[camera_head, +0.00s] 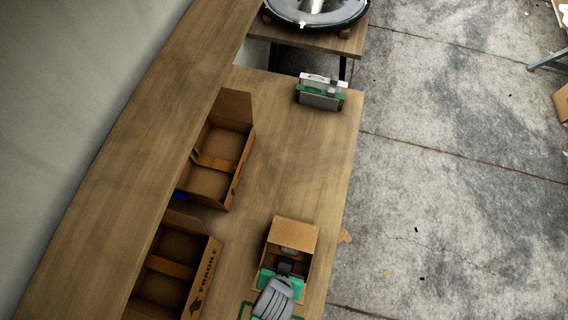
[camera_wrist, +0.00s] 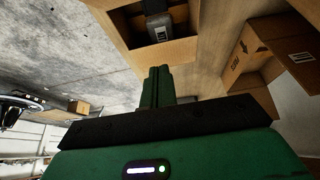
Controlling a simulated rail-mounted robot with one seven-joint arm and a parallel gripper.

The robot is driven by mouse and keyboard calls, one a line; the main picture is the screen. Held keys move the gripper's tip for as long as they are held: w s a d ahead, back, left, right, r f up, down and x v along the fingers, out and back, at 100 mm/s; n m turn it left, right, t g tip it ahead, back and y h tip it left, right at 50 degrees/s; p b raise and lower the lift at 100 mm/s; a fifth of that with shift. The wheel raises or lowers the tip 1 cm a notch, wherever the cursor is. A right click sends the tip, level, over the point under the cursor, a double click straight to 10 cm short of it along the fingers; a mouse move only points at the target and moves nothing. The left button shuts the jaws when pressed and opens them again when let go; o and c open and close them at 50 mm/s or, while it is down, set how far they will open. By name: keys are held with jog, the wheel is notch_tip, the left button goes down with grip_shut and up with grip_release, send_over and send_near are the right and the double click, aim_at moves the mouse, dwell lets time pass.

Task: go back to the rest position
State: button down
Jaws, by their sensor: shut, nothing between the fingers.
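My gripper (camera_wrist: 159,70) shows in the wrist view with its green fingers pressed together and nothing between them. The fingertips point toward a small open cardboard box, and I cannot tell the exact gap. In the head view, a grey and green part at the bottom, by the near side of that box, looks like my gripper and wrist. The small box (camera_head: 303,234) stands near the table's right edge. A grey and black device (camera_wrist: 157,27) lies inside it, partly hidden in the head view.
Two larger open cardboard boxes stand along the left side, one farther (camera_head: 243,153) and one nearer (camera_head: 208,279). A green and grey item (camera_head: 321,91) stands at the table's far end. Bare wood (camera_head: 297,150) lies between. A round metallic object (camera_head: 316,10) sits beyond on another table.

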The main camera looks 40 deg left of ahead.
dwell(0.3)
jog(key=w+r+m+t+p, duration=0.1)
jog(key=w+r+t, duration=0.2)
jog(key=w+r, duration=0.7)
jog(key=w+r+t, duration=0.3)
jog(key=w+r, duration=0.3)
jog(key=r, duration=0.8)
jog(key=w+r+m+t+p, duration=0.1)
jog(key=w+r+t, duration=0.2)
jog(key=w+r, duration=0.7)
jog(key=s+d+r+m+t, duration=0.1)
jog(key=d+r+t, duration=0.15)
jog(key=r, duration=0.95)
jog(key=s+d+r+t, duration=0.1)
jog(key=r+t, duration=0.3)
jog(key=r, duration=0.9)
jog(key=s+d+r+t, duration=0.1)
jog(key=s+r, duration=0.3)
jog(key=r, duration=0.5)
jog(key=s+d+r+m+t+h, duration=0.1)
jog(key=s+r+t, duration=0.3)
jog(key=r, duration=0.6)
jog(key=shift+d+m+h+p, duration=0.2)
jog(key=shift+m+h+p, duration=0.1)
jog(key=shift+p, duration=0.1)
